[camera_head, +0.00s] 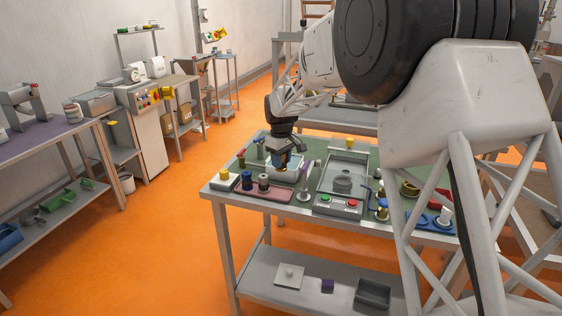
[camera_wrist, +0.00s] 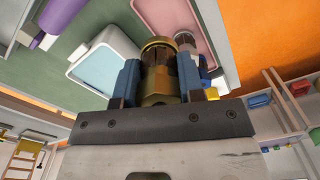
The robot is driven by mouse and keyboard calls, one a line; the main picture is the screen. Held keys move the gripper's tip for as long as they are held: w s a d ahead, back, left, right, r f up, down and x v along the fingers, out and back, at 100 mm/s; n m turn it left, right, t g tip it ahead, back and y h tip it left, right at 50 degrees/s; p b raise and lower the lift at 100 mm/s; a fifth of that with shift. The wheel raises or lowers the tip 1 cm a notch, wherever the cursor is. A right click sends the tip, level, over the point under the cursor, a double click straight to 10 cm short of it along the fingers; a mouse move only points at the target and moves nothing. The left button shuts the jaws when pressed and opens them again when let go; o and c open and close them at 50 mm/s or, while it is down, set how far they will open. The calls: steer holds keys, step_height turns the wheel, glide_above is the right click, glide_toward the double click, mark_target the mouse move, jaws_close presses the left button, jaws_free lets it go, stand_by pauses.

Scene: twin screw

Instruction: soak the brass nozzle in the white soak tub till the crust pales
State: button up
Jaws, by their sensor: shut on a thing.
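My gripper (camera_head: 280,165) is over the left part of the green-topped table in the head view, pointing down. In the wrist view its blue fingers (camera_wrist: 160,88) are shut on the brass nozzle (camera_wrist: 162,78), which has a dark brown crust band near its far end. The white soak tub (camera_wrist: 76,72) holds pale blue liquid and shows to the left of the nozzle in the wrist view. The nozzle's end appears outside the liquid, near the tub's side. In the head view the tub (camera_head: 283,176) is partly hidden beneath my gripper.
A pink tray (camera_head: 284,194) with dark upright pieces stands in front of the tub. Small upright parts stand close around the tub.

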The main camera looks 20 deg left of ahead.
steer(key=w+a, duration=0.2)
steer(key=w, duration=1.1)
steer(key=shift+w+a+r, duration=0.2)
steer(key=shift+a+r, duration=0.2)
steer(key=shift+r, duration=0.05)
steer(key=shift+f, duration=0.1)
steer(key=shift+f, duration=5.05)
steer(key=shift+f, duration=0.1)
step_height(320, 180, up, 8)
steer(key=shift+r, duration=0.25)
stand_by(1.4)
